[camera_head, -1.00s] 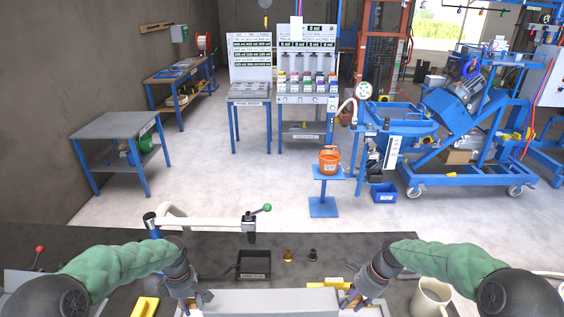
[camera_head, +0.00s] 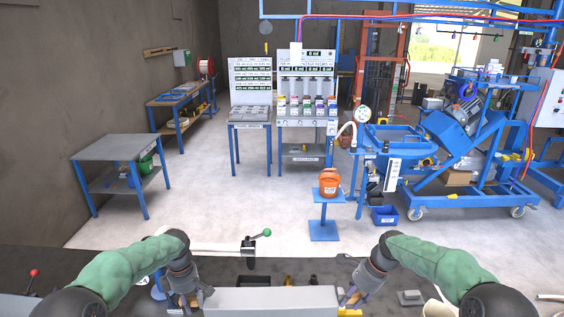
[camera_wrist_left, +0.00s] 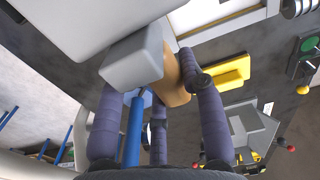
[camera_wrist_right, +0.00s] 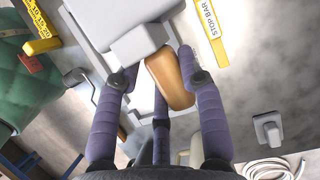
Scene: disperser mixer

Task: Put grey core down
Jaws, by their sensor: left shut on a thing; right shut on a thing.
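The grey core (camera_head: 272,302) is a long, pale grey block spanning both grippers at the bottom of the head view. My left gripper (camera_head: 190,301) is shut at its left end and my right gripper (camera_head: 350,298) at its right end. In the left wrist view, a grey end block (camera_wrist_left: 133,62) and a tan grip (camera_wrist_left: 176,85) sit between the fingers. In the right wrist view, the fingers close around a tan, rounded grip (camera_wrist_right: 170,78) beside a grey end block (camera_wrist_right: 140,45). The core's underside is hidden, so I cannot tell whether it touches anything.
A dark bench lies below, with a black tray (camera_head: 254,281) beyond the core. A clamp arm with a green knob (camera_head: 266,233) stands behind it. The right wrist view shows a yellow stop bar (camera_wrist_right: 207,32) and a grey fixture (camera_wrist_right: 270,130). A yellow part (camera_wrist_left: 225,78) lies near the left gripper.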

